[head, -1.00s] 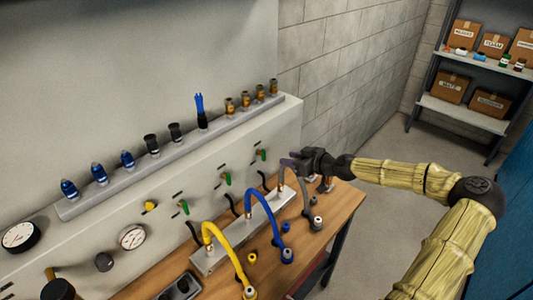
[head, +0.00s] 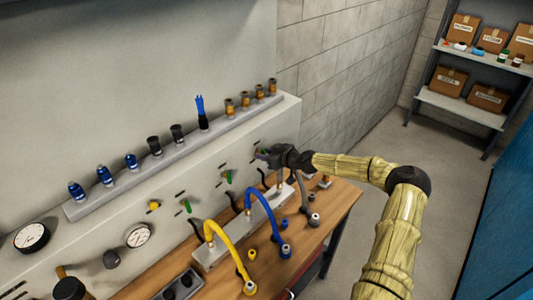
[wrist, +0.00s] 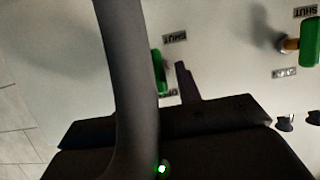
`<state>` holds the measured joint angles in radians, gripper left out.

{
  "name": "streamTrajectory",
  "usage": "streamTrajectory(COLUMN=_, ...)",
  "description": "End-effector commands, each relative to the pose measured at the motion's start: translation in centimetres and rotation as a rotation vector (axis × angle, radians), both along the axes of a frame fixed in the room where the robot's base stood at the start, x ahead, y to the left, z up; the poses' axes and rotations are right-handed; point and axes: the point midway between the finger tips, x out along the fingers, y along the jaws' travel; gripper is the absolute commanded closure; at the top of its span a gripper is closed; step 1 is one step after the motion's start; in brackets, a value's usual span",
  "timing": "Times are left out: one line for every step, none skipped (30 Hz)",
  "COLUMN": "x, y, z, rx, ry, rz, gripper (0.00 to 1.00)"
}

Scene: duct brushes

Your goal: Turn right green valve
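The right green valve (head: 257,149) is on the wall panel at its right end, partly hidden by my gripper (head: 268,155). In the wrist view its green handle (wrist: 159,72) stands upright near a SHUT label, partly behind a dark grey hose. One dark finger (wrist: 186,80) shows close beside the handle, on its right in that view. A second finger is not visible, so I cannot tell whether the gripper is open or touches the handle. The middle green valve (head: 227,177) and left green valve (head: 186,206) sit further left on the panel.
Grey hose (head: 301,189), blue hose (head: 265,203) and yellow hose (head: 228,232) arch up from the wooden bench (head: 338,200) below the valves. The grey one crosses the wrist view closely. A ledge (head: 165,160) with several fittings runs above. The floor on the right is clear.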

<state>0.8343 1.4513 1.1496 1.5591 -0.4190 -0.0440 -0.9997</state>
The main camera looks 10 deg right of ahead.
Motion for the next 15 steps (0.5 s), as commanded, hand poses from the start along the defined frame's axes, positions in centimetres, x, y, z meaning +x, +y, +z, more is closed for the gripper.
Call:
streamTrajectory(x=-0.01, y=0.06, z=-0.01, rx=0.0, ry=0.0, rz=0.001, gripper=0.66)
streamTrajectory(x=-0.01, y=0.05, z=0.0, rx=0.0, ry=0.0, rz=0.001, gripper=0.66)
streamTrajectory(x=-0.01, y=0.05, z=0.0, rx=0.0, ry=0.0, rz=0.001, gripper=0.74)
streamTrajectory(x=-0.01, y=0.04, z=0.01, rx=0.0, ry=0.0, rz=0.001, gripper=0.8)
streamTrajectory(x=-0.02, y=0.03, z=0.01, rx=0.0, ry=0.0, rz=0.001, gripper=0.86)
streamTrajectory(x=-0.02, y=0.02, z=0.01, rx=0.0, ry=0.0, rz=0.001, gripper=0.94)
streamTrajectory(x=-0.02, y=0.01, z=0.02, rx=0.0, ry=0.0, rz=0.0, gripper=1.0)
streamTrajectory(x=-0.03, y=-0.01, z=0.02, rx=0.0, ry=0.0, rz=0.0, gripper=1.0)
streamTrajectory(x=-0.02, y=-0.03, z=0.02, rx=0.0, ry=0.0, rz=0.0, gripper=1.0)
streamTrajectory(x=-0.03, y=-0.03, z=0.03, rx=0.0, ry=0.0, rz=0.0, gripper=1.0)
streamTrajectory(x=-0.03, y=-0.05, z=0.02, rx=0.0, ry=0.0, rz=0.0, gripper=1.0)
streamTrajectory(x=-0.03, y=-0.12, z=0.02, rx=0.0, ry=0.0, rz=-0.001, gripper=1.0)
streamTrajectory(x=-0.03, y=-0.14, z=0.01, rx=0.001, ry=0.001, rz=-0.002, gripper=1.0)
streamTrajectory(x=-0.02, y=-0.15, z=0.0, rx=0.002, ry=0.002, rz=-0.001, gripper=1.0)
streamTrajectory(x=-0.02, y=-0.17, z=-0.02, rx=0.004, ry=0.002, rz=-0.002, gripper=1.0)
